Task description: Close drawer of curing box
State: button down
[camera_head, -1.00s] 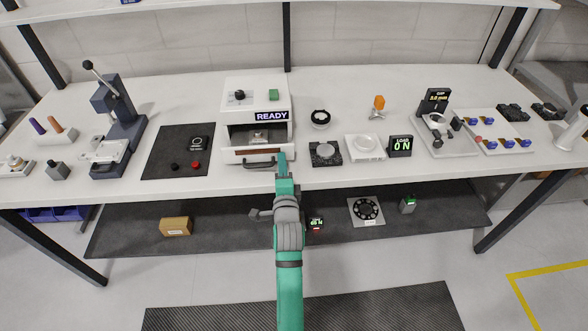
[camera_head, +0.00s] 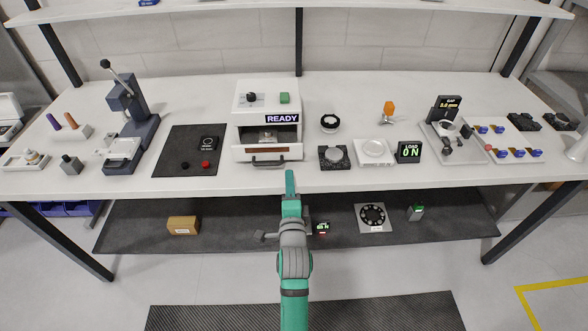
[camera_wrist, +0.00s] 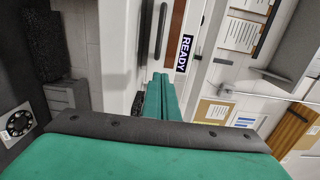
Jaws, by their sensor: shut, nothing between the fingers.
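The curing box (camera_head: 266,92) is a white unit with a READY display, standing near the front of the bench. Its drawer front (camera_head: 240,154) has a brown strip and a dark bar handle (camera_head: 269,162). The wrist view shows the shut fingers (camera_wrist: 162,78), the handle (camera_wrist: 161,30) and the READY label (camera_wrist: 185,53).
A dark mat (camera_head: 185,165) with buttons lies left of the box, with a lever press (camera_head: 130,120) beyond it. A black square fixture (camera_head: 334,163) and a LOAD ON display (camera_head: 409,152) stand to the right. A lower shelf (camera_head: 240,232) runs under the bench.

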jog(key=s+d, duration=0.1)
jog(key=s, duration=0.5)
jog(key=shift+d, duration=0.15)
jog(key=c, duration=2.2)
grip_release()
jog(key=shift+s, duration=0.25)
jog(key=o, duration=0.4)
jog(key=shift+w, duration=0.15)
jog(key=shift+c, duration=0.2)
jog(key=w+a+n+g+y, duration=0.1)
jog(key=w+a+y, duration=0.1)
jog(key=w, duration=0.1)
jog(key=w+a+n+g+y, duration=0.1)
jog(key=w+a+y, duration=0.1)
jog(key=w, duration=0.2)
jog(key=w+a+n+g+y, duration=0.1)
jog(key=w+a+y, duration=0.1)
jog(key=w+a, duration=0.1)
jog(key=shift+w+a+f+n+g, duration=0.1)
jog(key=shift+w+f+n+g, duration=0.2)
jog(key=shift+w+g, duration=0.1)
jog(key=shift+c, duration=0.7)
grip_shut()
